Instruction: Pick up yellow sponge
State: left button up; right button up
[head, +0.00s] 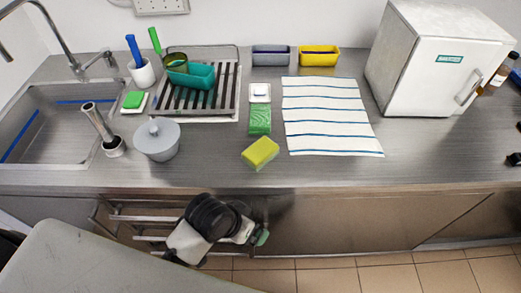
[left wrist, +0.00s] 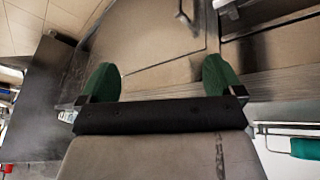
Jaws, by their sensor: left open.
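The yellow sponge (head: 261,151) lies on the steel counter near its front edge, turned at an angle, in the head view. My left gripper (head: 260,237) is below the counter's front edge, in front of the cabinet and lower than the sponge. In the left wrist view my left gripper (left wrist: 162,79) is open, with its two green fingertips wide apart and nothing between them. The sponge does not show in the left wrist view. My right gripper is not seen.
A green packet (head: 260,120) lies just behind the sponge. A drying rack (head: 223,104), sink (head: 40,125) and white box freezer (head: 420,60) are farther off. Bare counter flanks the sponge.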

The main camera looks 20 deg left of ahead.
pick_arm(q)
jog(key=w+d+r+m+g+h, duration=0.1)
jog(key=w+d+r+m+h, duration=0.1)
jog(key=w+d+r+m, duration=0.4)
jog(key=n+g+y, duration=0.3)
jog(key=n+y, duration=0.1)
jog(key=y, duration=0.1)
send_near(257, 152)
jog(key=shift+s+f, duration=0.15)
jog(key=shift+s, duration=0.15)
jog(key=shift+w+a+f, duration=0.1)
jog(key=shift+a+f, duration=0.05)
jog(key=shift+a, duration=0.05)
notch_tip(257, 152, down, 5)
jog(key=shift+d+f+p, duration=0.1)
jog(key=shift+p, duration=0.45)
notch_tip(257, 152, down, 4)
jog(key=shift+w+d+f+p, duration=0.1)
jog(key=shift+w+d+p, duration=0.1)
jog(key=shift+p, duration=0.55)
jog(key=shift+f, duration=0.45)
jog(key=c, duration=1.1)
